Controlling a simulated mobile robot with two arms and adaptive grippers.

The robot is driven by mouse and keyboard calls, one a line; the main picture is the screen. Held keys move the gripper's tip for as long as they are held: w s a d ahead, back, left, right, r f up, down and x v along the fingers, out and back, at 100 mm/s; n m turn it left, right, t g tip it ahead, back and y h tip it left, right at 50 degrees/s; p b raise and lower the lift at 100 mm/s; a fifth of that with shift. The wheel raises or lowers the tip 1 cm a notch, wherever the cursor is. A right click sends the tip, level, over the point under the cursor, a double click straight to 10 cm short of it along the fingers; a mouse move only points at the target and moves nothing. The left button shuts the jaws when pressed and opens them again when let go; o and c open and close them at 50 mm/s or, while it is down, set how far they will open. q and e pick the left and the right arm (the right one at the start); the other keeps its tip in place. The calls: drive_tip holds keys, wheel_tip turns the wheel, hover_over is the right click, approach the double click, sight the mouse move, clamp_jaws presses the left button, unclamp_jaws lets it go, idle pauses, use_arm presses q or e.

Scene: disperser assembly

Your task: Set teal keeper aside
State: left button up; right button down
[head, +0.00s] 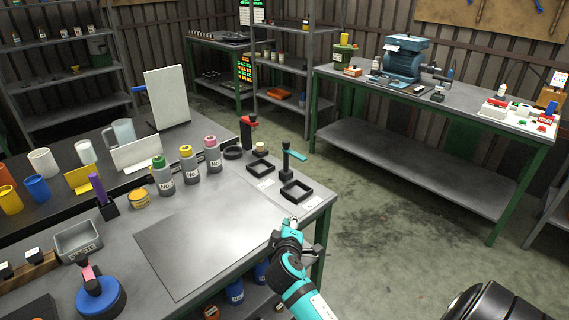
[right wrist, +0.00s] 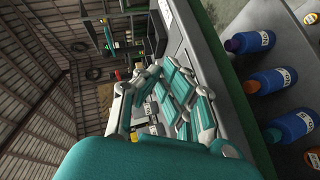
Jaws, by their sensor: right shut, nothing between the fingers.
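A small flat teal piece, which looks like the teal keeper (head: 299,156), shows in the head view by the far right edge of the grey workbench, behind a black upright post on a base (head: 286,165). I cannot tell exactly what it rests on. My right gripper (head: 293,219) is shut and empty near the front right corner of the bench, well apart from the teal piece. Its teal and white finger links fill the middle of the right wrist view (right wrist: 150,78). My left gripper is not in view.
Two black square frames, one the near frame (head: 296,191), lie on the bench's right end. Several bottles, including a pink-capped bottle (head: 212,154), stand left of them. A bare metal plate (head: 205,245) covers the front. A second bench (head: 440,110) stands across the floor.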

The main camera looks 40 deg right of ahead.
drive_tip(key=shift+n+t+h, duration=0.6)
drive_tip(key=shift+n+t, duration=0.2)
drive_tip(key=shift+n, duration=0.1)
drive_tip(key=w+d+r, duration=0.1)
drive_tip(key=w+r, duration=0.1)
drive_tip(key=w, duration=0.1)
drive_tip(key=w+d, duration=0.1)
drive_tip(key=w, duration=0.1)
drive_tip(key=shift+w+d+r, duration=0.15)
drive_tip(key=shift+d+r, duration=0.15)
drive_tip(key=shift+r, duration=0.1)
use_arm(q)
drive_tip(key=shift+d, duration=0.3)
use_arm(e)
drive_tip(key=w+r+n, duration=0.1)
drive_tip(key=w+r+n+t, duration=0.1)
drive_tip(key=w, duration=0.1)
drive_tip(key=w+r+n, duration=0.1)
drive_tip(key=shift+w+d+r+t, duration=0.2)
drive_tip(key=shift+w+t, duration=0.15)
drive_tip(key=shift+t, duration=0.05)
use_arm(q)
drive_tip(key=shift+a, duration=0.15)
